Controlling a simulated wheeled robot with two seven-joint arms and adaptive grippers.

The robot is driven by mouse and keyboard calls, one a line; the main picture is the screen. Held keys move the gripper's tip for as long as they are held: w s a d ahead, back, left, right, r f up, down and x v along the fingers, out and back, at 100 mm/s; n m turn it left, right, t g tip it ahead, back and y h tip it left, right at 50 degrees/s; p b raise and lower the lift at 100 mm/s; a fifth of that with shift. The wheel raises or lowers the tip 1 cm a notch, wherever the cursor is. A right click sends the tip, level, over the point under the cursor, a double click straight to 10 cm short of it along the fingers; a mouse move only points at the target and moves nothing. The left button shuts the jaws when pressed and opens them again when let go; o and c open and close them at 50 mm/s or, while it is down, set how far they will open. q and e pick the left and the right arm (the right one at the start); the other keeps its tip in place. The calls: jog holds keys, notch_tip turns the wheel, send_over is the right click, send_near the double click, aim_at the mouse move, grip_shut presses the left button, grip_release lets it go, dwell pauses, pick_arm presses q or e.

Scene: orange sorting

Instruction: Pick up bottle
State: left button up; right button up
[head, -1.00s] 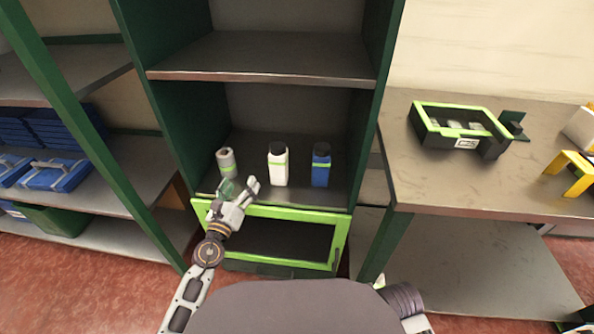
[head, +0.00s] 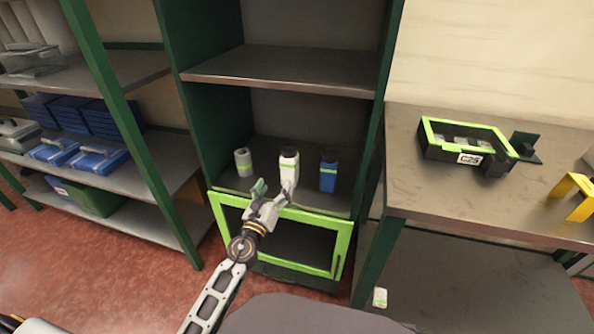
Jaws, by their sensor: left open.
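Three bottles stand upright in a row on the lower shelf of the cabinet. A grey bottle (head: 243,162) with a green band is at the left. A white bottle (head: 289,165) with a dark cap and green band is in the middle. A blue bottle (head: 328,172) with a dark cap and green band is at the right. My left gripper (head: 273,189) is open and empty, in front of the shelf edge, just before and left of the white bottle. One finger overlaps the white bottle's lower part in the picture; contact cannot be told. My right gripper is out of view.
A green-framed door (head: 333,240) hangs below the bottle shelf. An upper shelf (head: 285,78) lies above the bottles. Green posts stand on both sides. A table (head: 430,185) at right carries a black-green box (head: 466,142). Blue boxes (head: 97,160) sit on the left rack.

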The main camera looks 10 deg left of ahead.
pick_arm(q)
jog(key=shift+d, duration=0.2)
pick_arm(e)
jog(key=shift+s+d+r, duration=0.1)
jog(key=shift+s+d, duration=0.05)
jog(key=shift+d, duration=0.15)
pick_arm(q)
jog(key=shift+a+m, duration=0.1)
jog(key=shift+m, duration=0.4)
jog(key=shift+a+m+y, duration=0.15)
jog(key=shift+m+y, duration=0.25)
jog(key=shift+m, duration=0.3)
